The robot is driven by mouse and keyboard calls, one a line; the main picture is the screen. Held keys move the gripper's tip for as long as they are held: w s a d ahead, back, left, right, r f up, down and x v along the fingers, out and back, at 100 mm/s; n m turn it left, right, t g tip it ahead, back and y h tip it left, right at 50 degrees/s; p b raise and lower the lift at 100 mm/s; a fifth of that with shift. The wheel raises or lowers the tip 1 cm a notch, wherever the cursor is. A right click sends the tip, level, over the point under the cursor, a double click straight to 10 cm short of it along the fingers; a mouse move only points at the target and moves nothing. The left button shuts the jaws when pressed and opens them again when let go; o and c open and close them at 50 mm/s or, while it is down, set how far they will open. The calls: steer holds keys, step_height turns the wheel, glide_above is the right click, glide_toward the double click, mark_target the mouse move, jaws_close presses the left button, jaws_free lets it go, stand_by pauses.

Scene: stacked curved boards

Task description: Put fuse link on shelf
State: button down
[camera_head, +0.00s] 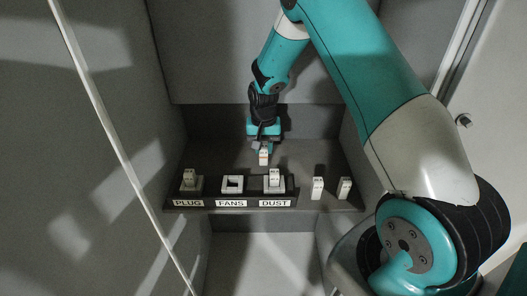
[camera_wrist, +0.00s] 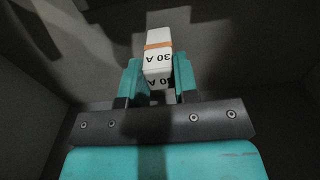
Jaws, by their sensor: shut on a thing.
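My gripper (camera_head: 264,148) is shut on a white fuse link (camera_head: 264,158) above the back part of the shelf (camera_head: 330,158). In the wrist view the fuse link (camera_wrist: 158,52) sits between the teal fingers (camera_wrist: 158,82); it has an orange band and "30 A" print. On the shelf, a dark strip carries three white sockets labelled PLUG, FANS and DUST. The PLUG socket (camera_head: 189,186) and the DUST socket (camera_head: 274,186) each hold an upright fuse link. The FANS socket (camera_head: 232,184) is empty.
Two more white fuse links, one (camera_head: 317,188) and another (camera_head: 344,188), stand on the shelf right of the strip. Cabinet walls close in the left and back. The shelf's back left is bare.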

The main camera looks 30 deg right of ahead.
mark_target(264, 146)
steer(key=shift+f, duration=1.15)
steer(key=shift+f, duration=0.1)
steer(key=c, duration=0.9)
jaws_free()
step_height(264, 146, up, 12)
steer(key=shift+f+b, duration=0.25)
steer(key=shift+b, duration=0.5)
steer(key=s+a+r+n+y, duration=0.1)
steer(key=s+a+r+n, duration=0.3)
steer(key=s+a+r, duration=0.35)
steer(key=s+a+r+n+y, duration=0.2)
steer(key=s+a+r+n, duration=0.3)
steer(key=s+a, duration=0.45)
steer(key=s+a+n, duration=0.1)
steer(key=s, duration=0.3)
steer(key=s+a+r+n, duration=0.1)
steer(key=s+a+n, duration=0.1)
steer(key=s, duration=0.2)
steer(key=s+a+n+y, duration=0.1)
steer(key=s+a+n, duration=0.1)
steer(key=s, duration=0.2)
steer(key=shift+s+r, duration=0.3)
steer(key=shift+r, duration=0.1)
